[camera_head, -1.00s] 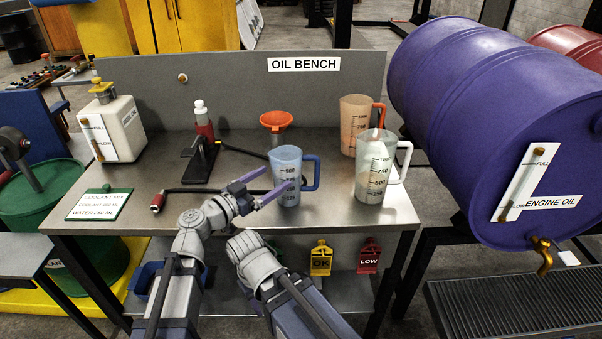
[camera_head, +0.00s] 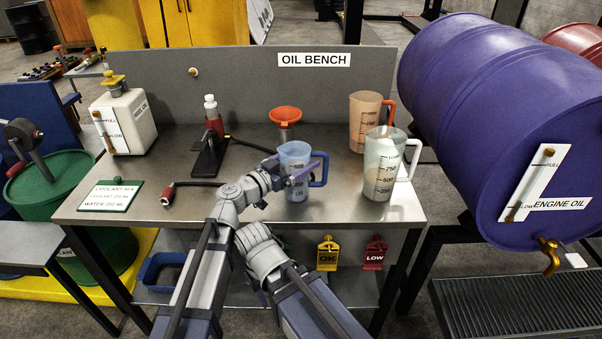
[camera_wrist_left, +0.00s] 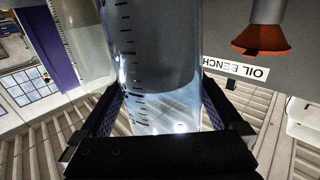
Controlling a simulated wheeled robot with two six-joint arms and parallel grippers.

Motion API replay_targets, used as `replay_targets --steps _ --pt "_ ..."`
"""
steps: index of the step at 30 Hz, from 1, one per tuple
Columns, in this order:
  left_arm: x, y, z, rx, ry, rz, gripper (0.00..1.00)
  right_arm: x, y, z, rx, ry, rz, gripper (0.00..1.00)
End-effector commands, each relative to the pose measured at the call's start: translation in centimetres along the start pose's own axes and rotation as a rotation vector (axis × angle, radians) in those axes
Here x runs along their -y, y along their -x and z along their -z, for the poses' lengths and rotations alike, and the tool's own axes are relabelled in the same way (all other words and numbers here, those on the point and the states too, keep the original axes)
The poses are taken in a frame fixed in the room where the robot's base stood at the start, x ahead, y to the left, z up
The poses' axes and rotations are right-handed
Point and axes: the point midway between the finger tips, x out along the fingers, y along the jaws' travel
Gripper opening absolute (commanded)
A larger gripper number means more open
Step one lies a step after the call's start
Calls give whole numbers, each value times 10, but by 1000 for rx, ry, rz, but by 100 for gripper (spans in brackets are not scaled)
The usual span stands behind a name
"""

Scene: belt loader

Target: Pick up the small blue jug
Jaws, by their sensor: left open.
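The small blue jug (camera_head: 294,160) stands upright on the steel bench, its blue handle to the right. In the left wrist view the clear jug body (camera_wrist_left: 160,70) with dark graduation marks fills the middle. My left gripper (camera_head: 286,178) is open, with its fingers on either side of the jug's body. In the left wrist view the fingers (camera_wrist_left: 160,115) flank the jug; whether they touch it I cannot tell. My right arm shows low in the head view, but its gripper cannot be made out.
A large clear jug (camera_head: 380,175) and an orange jug (camera_head: 364,125) stand right of the blue jug. An orange funnel (camera_head: 285,115) is behind it. A purple drum (camera_head: 480,120) lies right of the bench.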

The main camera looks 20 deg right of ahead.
Motion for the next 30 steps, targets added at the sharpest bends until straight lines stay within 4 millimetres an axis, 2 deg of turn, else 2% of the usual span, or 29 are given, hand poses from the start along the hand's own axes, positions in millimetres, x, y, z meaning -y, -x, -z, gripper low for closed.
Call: replay_targets --steps 5,27,30 --pt "0 1 0 0 0 0 98 0 0 0 0 0 0 50" --pt "0 1 0 0 0 0 14 0 0 0 0 0 0 50" --pt "0 1 0 -1 1 0 6 0 0 0 0 0 0 50"
